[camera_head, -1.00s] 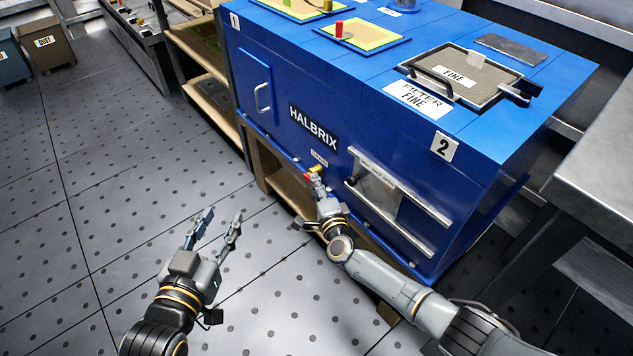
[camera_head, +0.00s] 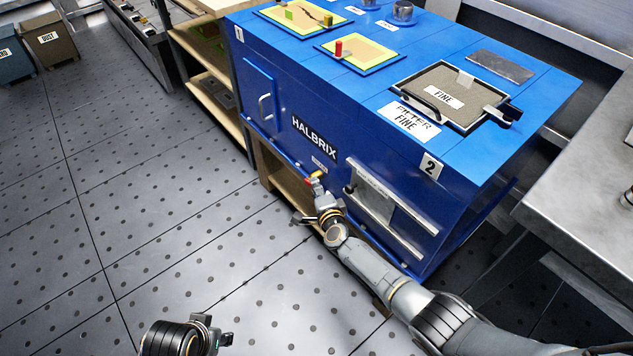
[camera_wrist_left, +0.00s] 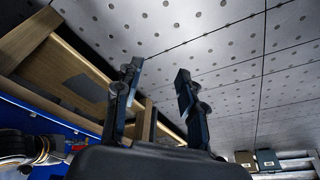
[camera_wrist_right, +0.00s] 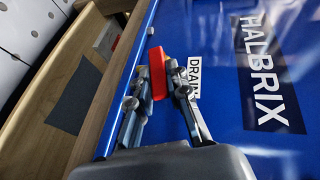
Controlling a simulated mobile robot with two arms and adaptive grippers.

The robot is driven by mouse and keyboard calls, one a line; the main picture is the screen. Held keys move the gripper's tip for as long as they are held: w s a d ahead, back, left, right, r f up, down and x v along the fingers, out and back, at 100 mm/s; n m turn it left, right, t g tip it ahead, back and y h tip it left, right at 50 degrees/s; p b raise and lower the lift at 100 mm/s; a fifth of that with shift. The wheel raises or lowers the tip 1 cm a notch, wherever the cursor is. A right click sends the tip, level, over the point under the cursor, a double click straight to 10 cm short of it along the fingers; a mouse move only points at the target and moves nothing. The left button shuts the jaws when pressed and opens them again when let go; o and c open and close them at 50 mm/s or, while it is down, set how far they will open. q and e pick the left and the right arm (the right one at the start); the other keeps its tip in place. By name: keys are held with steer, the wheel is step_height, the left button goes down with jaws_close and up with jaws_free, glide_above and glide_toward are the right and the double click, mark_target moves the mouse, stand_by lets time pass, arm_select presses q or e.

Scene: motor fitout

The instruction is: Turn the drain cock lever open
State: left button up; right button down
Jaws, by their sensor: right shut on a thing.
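The red drain cock lever (camera_wrist_right: 158,73) sits on the lower front of the blue HALBRIX machine (camera_head: 290,100), beside a DRAIN label (camera_wrist_right: 195,72). A yellow part of the cock (camera_head: 316,174) shows just above my right gripper (camera_head: 315,184) in the head view. In the right wrist view my right gripper (camera_wrist_right: 156,78) is shut on the red lever, with one finger on each side of it. My left gripper (camera_wrist_left: 158,88) is open and empty in the left wrist view, over the floor near the wooden stand; its fingers are out of the head view.
A wooden stand (camera_head: 268,167) lies under the machine's front edge. A panel with rails (camera_head: 390,205) is just right of my right gripper. A grey metal table (camera_head: 590,170) stands at the right.

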arm_select(q)
steer(key=s+f+p, duration=0.2)
steer(key=s+f, duration=0.1)
steer(key=f, duration=0.6)
steer(key=s+f+g+p, duration=0.1)
steer(key=s+f+p, duration=0.2)
steer(key=f, duration=0.7)
steer(key=shift+s+a+p, duration=0.3)
steer(key=shift+s+a, duration=0.1)
steer(key=shift+s, duration=0.2)
arm_select(e)
steer(key=shift+w+d+r+n+g+h, duration=0.1)
steer(key=shift+w+r+n+g+h, duration=0.25)
steer(key=shift+r+g, duration=0.4)
steer(key=shift+f, duration=0.15)
steer(key=c, duration=1.3)
jaws_free()
steer(key=shift+s+f, duration=0.1)
arm_select(q)
steer(key=shift+r, duration=0.1)
